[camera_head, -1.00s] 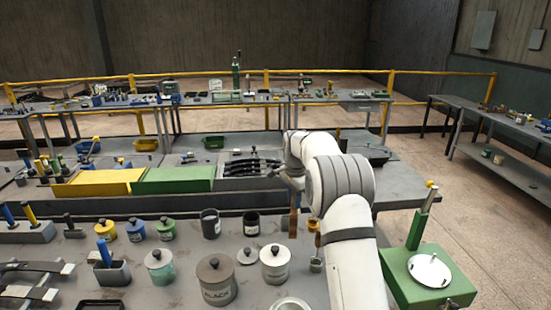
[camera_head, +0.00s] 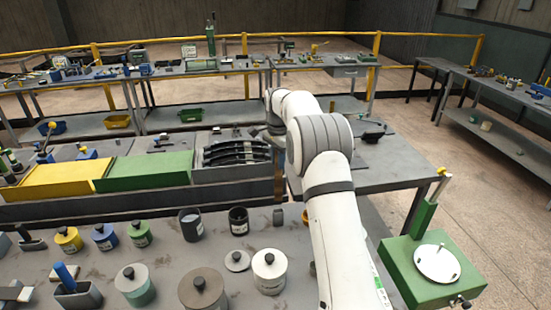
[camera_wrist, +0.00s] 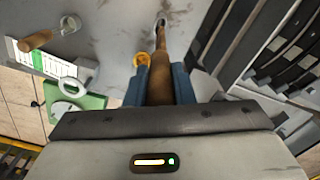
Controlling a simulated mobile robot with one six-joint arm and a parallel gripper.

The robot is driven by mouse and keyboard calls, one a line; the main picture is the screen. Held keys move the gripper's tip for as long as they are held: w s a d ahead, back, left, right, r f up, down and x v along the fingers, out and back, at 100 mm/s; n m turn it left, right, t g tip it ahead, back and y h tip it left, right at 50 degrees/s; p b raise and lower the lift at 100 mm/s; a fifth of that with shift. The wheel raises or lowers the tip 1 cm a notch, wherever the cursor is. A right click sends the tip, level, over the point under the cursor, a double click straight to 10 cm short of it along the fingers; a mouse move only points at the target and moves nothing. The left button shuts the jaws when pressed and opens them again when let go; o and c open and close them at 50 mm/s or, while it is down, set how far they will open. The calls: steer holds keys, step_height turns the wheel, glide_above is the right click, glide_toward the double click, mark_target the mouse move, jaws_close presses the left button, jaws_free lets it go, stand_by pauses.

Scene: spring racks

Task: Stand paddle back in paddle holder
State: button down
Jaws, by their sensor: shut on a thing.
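My gripper (camera_wrist: 160,85), with two blue fingers, is shut on a brown wooden-handled tool, taken as the paddle (camera_wrist: 160,62). In the wrist view it points away between the fingers, with a greyish far end over the grey bench. In the head view part of its brown length (camera_head: 279,183) shows beside my arm, which hides my gripper. I cannot tell for sure which item is the paddle holder. A small dark grey upright piece (camera_head: 278,217) stands below the paddle in the head view. An orange round item (camera_wrist: 141,60) lies just left of the paddle in the wrist view.
Lidded pots, including a white one (camera_head: 269,272), and two dark open cups (camera_head: 191,225) crowd the near bench. A blue handle stands in a grey block (camera_head: 80,294). A spring rack (camera_head: 232,168) is behind. A green box (camera_head: 402,262) stands at right.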

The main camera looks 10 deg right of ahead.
steer(key=b, duration=0.2)
glide_above(278, 188)
steer(key=shift+w+f, duration=0.15)
steer(key=shift+f, duration=2.15)
steer(key=shift+f+b, duration=0.65)
steer(key=shift+f, duration=0.15)
steer(key=shift+f+b, duration=1.8)
steer(key=shift+f, duration=1.45)
steer(key=c, duration=0.7)
jaws_free()
steer(key=shift+r, duration=0.1)
steer(key=shift+r+p, duration=2.4)
steer(key=shift+r, duration=1.1)
